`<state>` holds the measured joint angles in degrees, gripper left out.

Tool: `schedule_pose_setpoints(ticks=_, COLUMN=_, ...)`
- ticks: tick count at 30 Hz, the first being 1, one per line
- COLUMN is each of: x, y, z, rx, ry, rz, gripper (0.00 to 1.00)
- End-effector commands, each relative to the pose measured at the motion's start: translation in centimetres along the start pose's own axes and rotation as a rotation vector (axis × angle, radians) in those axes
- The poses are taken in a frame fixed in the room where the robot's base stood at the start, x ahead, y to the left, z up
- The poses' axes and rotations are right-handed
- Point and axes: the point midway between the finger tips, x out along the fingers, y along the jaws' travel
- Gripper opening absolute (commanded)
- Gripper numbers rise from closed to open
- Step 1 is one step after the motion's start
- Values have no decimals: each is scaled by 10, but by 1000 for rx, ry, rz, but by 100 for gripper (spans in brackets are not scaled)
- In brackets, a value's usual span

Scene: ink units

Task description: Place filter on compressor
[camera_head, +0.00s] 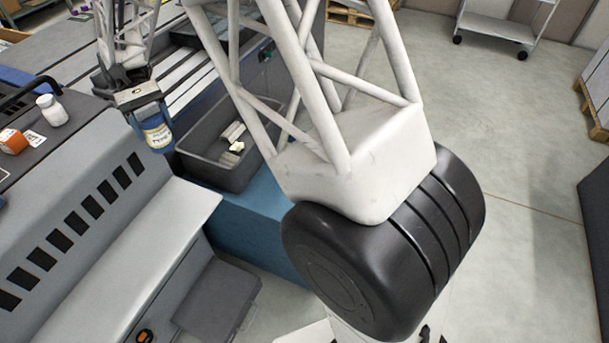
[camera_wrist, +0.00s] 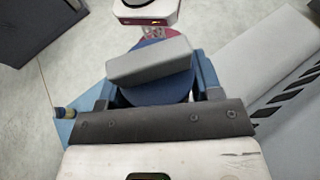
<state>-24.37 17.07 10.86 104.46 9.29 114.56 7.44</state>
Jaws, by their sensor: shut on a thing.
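My gripper (camera_head: 141,97) is shut on the filter (camera_head: 157,134), a blue round canister with a pale label. It holds the filter in the air beside the grey machine and left of a dark bin. In the wrist view, my gripper (camera_wrist: 158,82) has its blue fingers on either side of the dark blue filter (camera_wrist: 152,92), and a grey block covers part of it. A large grey machine (camera_head: 95,160) with a row of dark slots fills the left; it may be the compressor, but I cannot tell. The filter appears apart from it.
The dark bin (camera_head: 205,165) holds a few pale pieces and stands by a blue box (camera_head: 250,215). A white bottle (camera_head: 52,110) and an orange item (camera_head: 12,141) are on the machine's dark top. A white cart (camera_head: 500,25) stands far back. Open floor lies at right.

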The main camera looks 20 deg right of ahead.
Motion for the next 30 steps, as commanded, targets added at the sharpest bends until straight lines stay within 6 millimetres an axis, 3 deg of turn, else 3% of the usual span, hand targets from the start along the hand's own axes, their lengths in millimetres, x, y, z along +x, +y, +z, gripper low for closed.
schedule_pose_setpoints(ticks=30, x=7, y=95, z=6, rx=-173, ry=1, rz=423, gripper=33)
